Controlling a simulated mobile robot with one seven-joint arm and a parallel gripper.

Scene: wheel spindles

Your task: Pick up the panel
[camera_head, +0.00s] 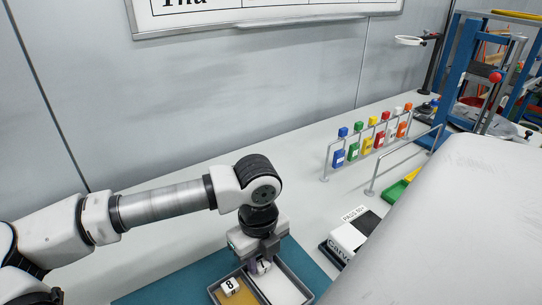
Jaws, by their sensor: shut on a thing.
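My gripper (262,266) points down over a grey two-part tray (297,268) at the bottom of the head view. It is shut on a small white piece with a dark mark, mostly hidden between the fingers. I cannot tell whether this piece is the panel or whether it is clear of the tray. The tray's right part shows a plain white surface (278,287).
The tray stands on a teal mat (178,290). A black-and-white box (348,238) lies to the right. Behind it is a metal rack (325,164) with several coloured tags. A grey wall stands behind; the pale table at centre is clear. A large white rounded shape hides the lower right.

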